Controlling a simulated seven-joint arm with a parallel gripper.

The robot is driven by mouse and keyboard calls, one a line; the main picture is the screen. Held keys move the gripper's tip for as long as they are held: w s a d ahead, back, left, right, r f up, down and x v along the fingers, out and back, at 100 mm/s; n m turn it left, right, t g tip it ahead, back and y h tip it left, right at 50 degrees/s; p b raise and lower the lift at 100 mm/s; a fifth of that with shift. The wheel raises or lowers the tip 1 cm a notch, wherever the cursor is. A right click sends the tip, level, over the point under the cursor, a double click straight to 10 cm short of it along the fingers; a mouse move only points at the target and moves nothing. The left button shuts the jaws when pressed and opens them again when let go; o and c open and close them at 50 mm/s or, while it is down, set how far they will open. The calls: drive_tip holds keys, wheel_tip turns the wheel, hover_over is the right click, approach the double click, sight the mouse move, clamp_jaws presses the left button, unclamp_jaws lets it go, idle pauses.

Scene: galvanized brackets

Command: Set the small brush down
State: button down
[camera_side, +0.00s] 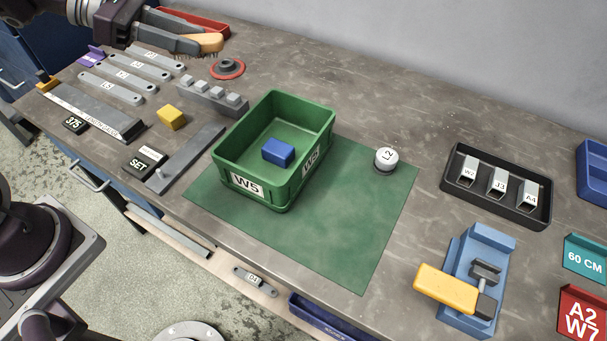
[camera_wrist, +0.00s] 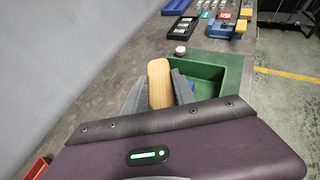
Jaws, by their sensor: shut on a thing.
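The small brush (camera_side: 211,42) has a pale wooden handle and dark bristles that point down. It is at the back left of the bench in the side view. My gripper (camera_side: 190,38) is shut on it, and I cannot tell whether the bristles touch the bench. In the wrist view the wooden handle (camera_wrist: 160,82) stands out between the two grey fingers of my gripper (camera_wrist: 158,90). The bristles are hidden there.
A red tray (camera_side: 222,33) lies just behind the brush. A red ring (camera_side: 228,68), grey wrenches (camera_side: 130,75) and a stepped grey block (camera_side: 212,98) are nearby. A green bin (camera_side: 226,168) holding a blue block (camera_side: 278,151) stands on a green mat (camera_side: 350,230).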

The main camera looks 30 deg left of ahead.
drive_tip(key=s+d+f+m+g, duration=0.5)
drive_tip(key=s+d+m+g, duration=0.3)
drive_tip(key=d+m+g, duration=0.5)
wheel_tip(320, 180, up, 6)
drive_tip(key=f+n+t+y, duration=0.1)
drive_tip(key=n+t+y, duration=1.6)
drive_tip(key=n, duration=1.2)
hover_over(349, 169)
drive_tip(key=h, duration=0.1)
drive_tip(key=shift+t, duration=0.4)
wheel_tip(349, 169, down, 23)
drive_tip(key=shift+a+r, duration=0.1)
drive_tip(key=shift+r, duration=0.1)
drive_tip(key=c, duration=1)
unclamp_jaws()
drive_tip(key=shift+r, duration=0.1)
